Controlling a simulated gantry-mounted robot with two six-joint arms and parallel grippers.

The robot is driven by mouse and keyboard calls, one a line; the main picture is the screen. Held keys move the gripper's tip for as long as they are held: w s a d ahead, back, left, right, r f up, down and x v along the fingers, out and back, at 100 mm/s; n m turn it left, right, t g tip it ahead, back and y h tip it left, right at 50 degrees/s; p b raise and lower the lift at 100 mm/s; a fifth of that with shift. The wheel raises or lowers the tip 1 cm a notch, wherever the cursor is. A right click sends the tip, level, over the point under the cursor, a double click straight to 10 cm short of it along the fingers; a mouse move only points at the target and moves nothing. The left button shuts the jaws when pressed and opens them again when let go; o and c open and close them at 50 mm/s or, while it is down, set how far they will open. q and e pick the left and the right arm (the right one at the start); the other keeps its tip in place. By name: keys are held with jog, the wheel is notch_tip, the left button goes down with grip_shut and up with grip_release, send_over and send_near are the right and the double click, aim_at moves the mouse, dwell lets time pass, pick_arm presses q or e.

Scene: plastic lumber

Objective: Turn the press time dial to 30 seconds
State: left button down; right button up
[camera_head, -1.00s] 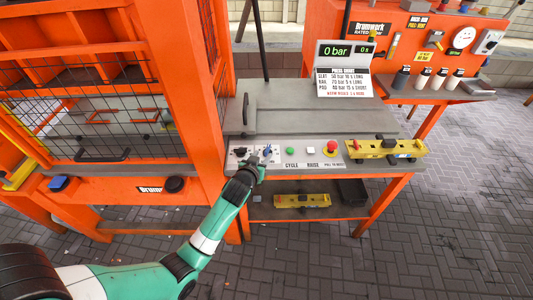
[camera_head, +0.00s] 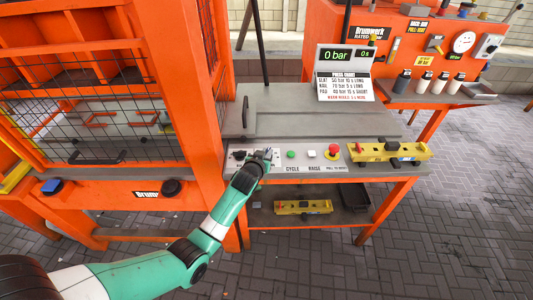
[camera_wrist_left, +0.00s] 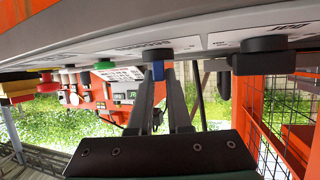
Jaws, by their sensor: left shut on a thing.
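The press time dial (camera_wrist_left: 157,54), black with a blue grip, sits on the sloping control panel (camera_head: 348,162). In the head view my left gripper (camera_head: 266,155) covers most of it. In the left wrist view my left gripper (camera_wrist_left: 157,78) is shut on the blue grip, one finger on each side. The dial's scale and pointer setting cannot be read. The display (camera_head: 351,54) reads 0 bar and 0 s. My right gripper is not in view.
Another black dial (camera_head: 238,155) is left of my gripper; it also shows in the left wrist view (camera_wrist_left: 265,54). A green button (camera_head: 291,154), white button (camera_head: 311,154) and red emergency button (camera_head: 333,152) stand to the right. A yellow level (camera_head: 388,152) lies beyond.

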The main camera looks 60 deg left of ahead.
pick_arm(q)
jog(key=p, duration=0.1)
jog(key=m+h+p, duration=0.1)
jog(key=shift+s+a+r+t+p, duration=0.15)
jog(key=shift+r+t+p, duration=0.1)
jog(key=shift+t+p, duration=0.15)
jog(key=shift+m+t+p, duration=0.3)
jog(key=shift+m, duration=0.1)
jog(key=shift+a+f+m+t+h, duration=0.1)
jog(key=shift+f+m+t+h, duration=0.15)
jog(key=shift+h, duration=0.35)
jog(key=shift+f+m+t+h+b, duration=0.1)
jog(key=shift+m+t+h+b, duration=0.15)
jog(key=shift+m+h+b, duration=0.15)
jog(key=m+b, duration=0.1)
jog(key=h+b, duration=0.1)
jog(key=b, duration=0.1)
jog(key=shift+a+f+m+t+h, duration=0.1)
jog(key=shift+f+m+t+h, duration=0.05)
jog(key=shift+m+t+h, duration=0.2)
jog(key=shift+r+m+t+h+b, duration=0.25)
jog(key=shift+m+h+b, duration=0.25)
jog(key=shift+b, duration=0.15)
